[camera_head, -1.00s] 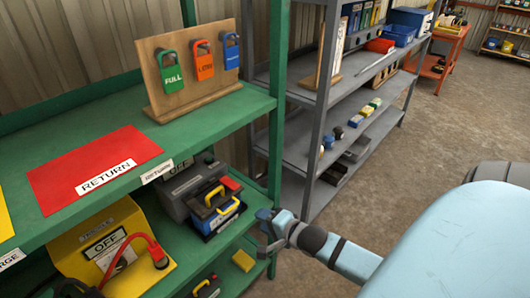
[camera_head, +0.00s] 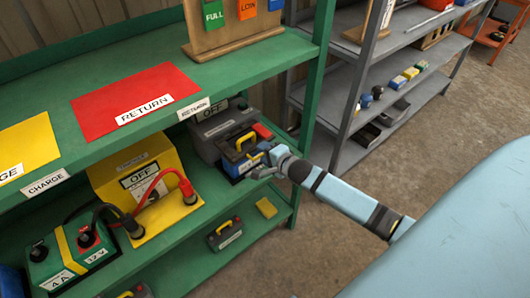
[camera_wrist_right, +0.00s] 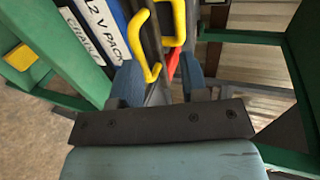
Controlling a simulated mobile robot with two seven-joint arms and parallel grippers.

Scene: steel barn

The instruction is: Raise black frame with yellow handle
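The black frame (camera_head: 232,154) with its yellow handle (camera_head: 243,139) sits on a blue and white pack (camera_head: 250,164) on the green rack's middle shelf. My right gripper (camera_head: 268,165) is at the pack's front right side. In the wrist view, its blue fingertips (camera_wrist_right: 160,82) are apart, with the lower end of the yellow handle (camera_wrist_right: 147,45) showing between them. I cannot tell whether they touch it. The pack's label (camera_wrist_right: 112,18) reads "12 V PACK". My left gripper is not in view.
A grey charger marked OFF (camera_head: 210,120) stands close behind the frame, and a red part (camera_head: 263,130) is beside it. The upper green shelf (camera_head: 240,78) overhangs. A green post (camera_head: 313,100) stands to the right. A yellow OFF unit (camera_head: 130,170) with cables is to the left.

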